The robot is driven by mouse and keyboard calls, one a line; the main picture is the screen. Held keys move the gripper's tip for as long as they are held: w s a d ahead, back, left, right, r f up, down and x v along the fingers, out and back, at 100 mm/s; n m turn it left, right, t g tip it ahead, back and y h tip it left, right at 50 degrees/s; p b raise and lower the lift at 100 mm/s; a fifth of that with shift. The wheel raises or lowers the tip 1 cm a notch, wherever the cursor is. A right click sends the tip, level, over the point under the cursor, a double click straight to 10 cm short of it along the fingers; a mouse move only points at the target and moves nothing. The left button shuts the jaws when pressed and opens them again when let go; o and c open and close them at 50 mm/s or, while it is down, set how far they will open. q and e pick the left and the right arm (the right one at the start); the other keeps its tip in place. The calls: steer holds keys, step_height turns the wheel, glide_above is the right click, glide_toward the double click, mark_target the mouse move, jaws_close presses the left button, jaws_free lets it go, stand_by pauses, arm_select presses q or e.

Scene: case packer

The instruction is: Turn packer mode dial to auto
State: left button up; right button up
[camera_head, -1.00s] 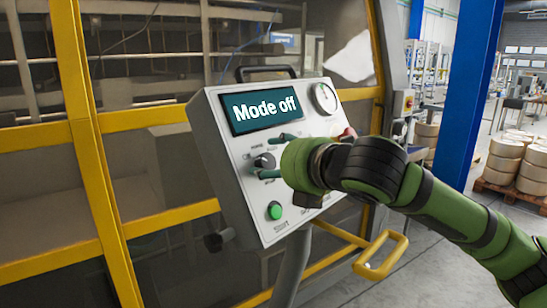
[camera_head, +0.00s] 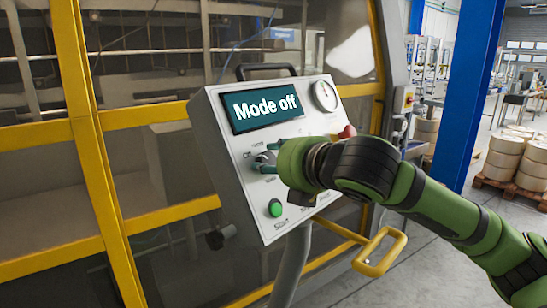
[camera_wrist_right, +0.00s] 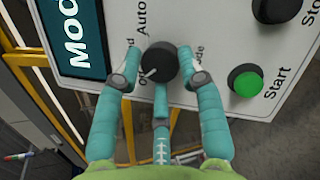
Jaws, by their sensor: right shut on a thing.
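The mode dial (camera_head: 265,157) is a dark round knob on the sloped grey control panel (camera_head: 222,148), partly hidden by my fingers in the camera_head view. In the right wrist view the dial (camera_wrist_right: 160,61) shows a white pointer mark toward the "Off" label; "Auto" is printed above it. The teal display (camera_head: 265,106) reads "Mode off". My right gripper (camera_head: 268,156) is shut on the dial, its teal fingers on either side of it; it also shows in the wrist view (camera_wrist_right: 161,66). My left gripper is not in view.
A green Start button (camera_head: 275,208) sits below the dial. A red knob (camera_head: 347,132) and a round gauge (camera_head: 325,96) are at the panel's right. A yellow handle (camera_head: 381,252) is at lower right. A yellow-framed machine (camera_head: 90,150) stands behind.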

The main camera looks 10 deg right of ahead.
steer(key=shift+d+r+m+h+p, duration=0.1)
steer(key=shift+r+m+h+p, duration=0.3)
steer(key=shift+m+p, duration=0.35)
steer(key=m+g+p, duration=0.1)
steer(key=m+p, duration=0.3)
steer(key=m+g+h+p, duration=0.1)
steer(key=m+p, duration=0.3)
steer(key=m+g+p, duration=0.1)
steer(key=m+p, duration=0.3)
steer(key=shift+w+r+h, duration=0.15)
steer(key=shift+w+h, duration=0.05)
steer(key=shift+h, duration=0.2)
steer(key=shift+m+g+p, duration=0.5)
steer(key=shift+m+p, duration=0.65)
steer(key=shift+f+m+g, duration=0.3)
steer(key=shift+m+g, duration=0.1)
steer(key=shift+m, duration=0.4)
steer(key=shift+f+m, duration=0.1)
steer(key=shift+m, duration=0.4)
steer(key=shift+f+y, duration=0.15)
steer(key=shift+y, duration=0.15)
steer(key=o, duration=1.1)
steer(key=shift+p, duration=0.3)
steer(key=shift+r, duration=0.2)
